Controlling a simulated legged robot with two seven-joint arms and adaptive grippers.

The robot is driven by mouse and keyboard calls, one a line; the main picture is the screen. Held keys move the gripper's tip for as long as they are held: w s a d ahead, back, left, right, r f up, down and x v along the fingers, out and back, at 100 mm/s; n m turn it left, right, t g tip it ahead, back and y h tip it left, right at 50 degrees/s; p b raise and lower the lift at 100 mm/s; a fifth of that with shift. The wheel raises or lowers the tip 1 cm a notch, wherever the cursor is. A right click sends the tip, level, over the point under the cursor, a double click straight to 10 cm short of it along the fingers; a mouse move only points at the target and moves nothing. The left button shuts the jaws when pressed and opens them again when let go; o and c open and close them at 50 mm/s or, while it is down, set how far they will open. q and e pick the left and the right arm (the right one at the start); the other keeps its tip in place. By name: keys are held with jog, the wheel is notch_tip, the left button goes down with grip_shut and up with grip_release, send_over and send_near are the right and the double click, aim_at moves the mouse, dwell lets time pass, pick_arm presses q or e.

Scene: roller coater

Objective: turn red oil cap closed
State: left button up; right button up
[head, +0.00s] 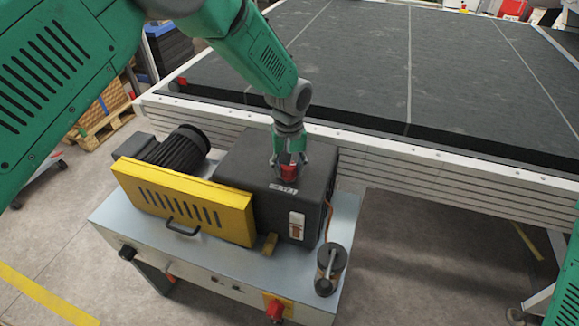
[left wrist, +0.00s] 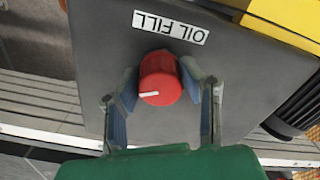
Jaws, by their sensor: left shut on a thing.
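The red oil cap (left wrist: 160,78) sits on top of the dark grey housing (left wrist: 90,30), below a white label reading OIL FILL (left wrist: 171,27) in the left wrist view. A white mark on the cap points left in that view. The cap also shows in the head view (head: 289,173), partly covered by my fingers. My left gripper (head: 290,160) comes down on it from above, with one finger on each side, shut on the cap. Its fingers also show in the left wrist view (left wrist: 160,90). My right gripper is not in view.
The housing stands on a metal bench (head: 220,270) beside a yellow slotted guard (head: 185,203) and a black motor (head: 180,150). A dark cylinder with a handle (head: 330,270) stands at the front right. A large conveyor bed (head: 400,60) lies behind.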

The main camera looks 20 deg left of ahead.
pick_arm(q)
jog(key=m, duration=0.3)
jog(key=shift+w+r+m, duration=0.25)
jog(key=shift+w+m, duration=0.05)
jog(key=shift+m, duration=0.1)
jog(key=m, duration=0.3)
jog(key=shift+m+p, duration=0.3)
jog(key=m, duration=0.3)
jog(key=shift+m, duration=0.3)
jog(key=m, duration=0.3)
jog(key=shift+m, duration=0.3)
jog(key=m, duration=0.4)
jog(key=shift+m+p, duration=0.3)
jog(key=shift+w+m, duration=0.1)
jog(key=shift+m, duration=2)
